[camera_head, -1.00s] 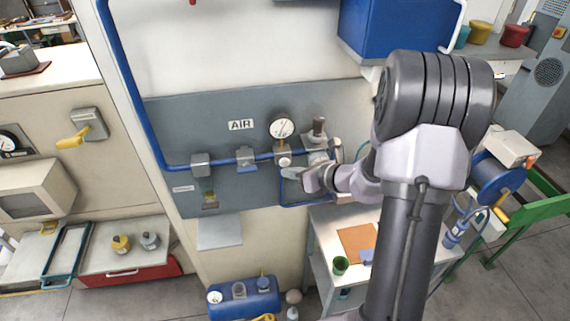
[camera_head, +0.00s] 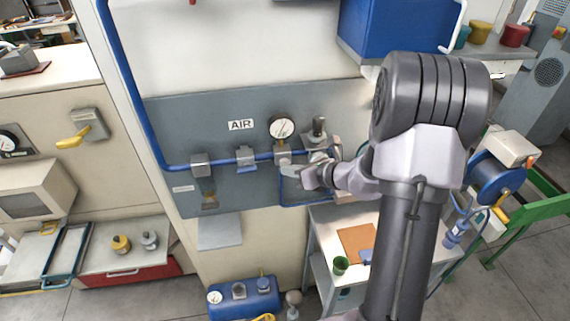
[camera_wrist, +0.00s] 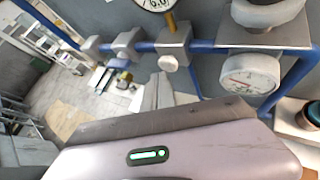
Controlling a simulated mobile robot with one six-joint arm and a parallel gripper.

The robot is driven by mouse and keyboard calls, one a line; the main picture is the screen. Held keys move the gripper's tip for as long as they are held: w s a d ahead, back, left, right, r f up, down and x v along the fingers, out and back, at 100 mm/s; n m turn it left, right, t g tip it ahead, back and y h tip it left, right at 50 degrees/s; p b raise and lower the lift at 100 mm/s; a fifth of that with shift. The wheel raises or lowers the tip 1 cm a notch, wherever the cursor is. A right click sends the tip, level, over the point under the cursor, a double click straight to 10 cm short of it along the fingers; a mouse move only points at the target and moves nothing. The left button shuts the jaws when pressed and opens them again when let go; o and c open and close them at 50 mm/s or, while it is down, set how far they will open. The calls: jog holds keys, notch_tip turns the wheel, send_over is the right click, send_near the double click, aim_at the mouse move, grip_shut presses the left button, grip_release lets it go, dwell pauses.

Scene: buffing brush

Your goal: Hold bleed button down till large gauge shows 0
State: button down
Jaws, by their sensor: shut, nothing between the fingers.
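The large gauge (camera_head: 282,128), a white round dial, sits on the grey panel right of the AIR sign; its lower edge shows in the wrist view (camera_wrist: 154,4). Its needle reading is too small to tell. Below it is a grey block on the blue pipe (camera_wrist: 176,45) with a pale round bleed button (camera_wrist: 168,63) on its front. My gripper (camera_head: 287,170) is shut and empty, just below that block. In the wrist view its narrow fingertips (camera_wrist: 160,79) point up at the button, close below it; I cannot tell whether they touch it.
A smaller gauge (camera_wrist: 250,78) hangs under the regulator (camera_head: 318,140), close right of my gripper. The blue pipe (camera_head: 222,162) runs along the panel with two more grey fittings at left. A small table (camera_head: 325,232) stands below.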

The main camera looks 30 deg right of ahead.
jog(key=shift+w+d, duration=0.15)
jog(key=shift+w, duration=0.35)
dwell(1.2)
jog(key=shift+s, duration=0.1)
dwell(2.9)
jog(key=shift+s+a+b, duration=0.25)
jog(key=shift+s+b, duration=0.05)
jog(key=shift+s, duration=0.45)
jog(key=shift+s, duration=0.1)
jog(key=s, duration=0.2)
jog(key=s+a+b, duration=0.1)
jog(key=s, duration=0.1)
jog(key=shift+s+a, duration=0.2)
jog(key=shift+s, duration=0.15)
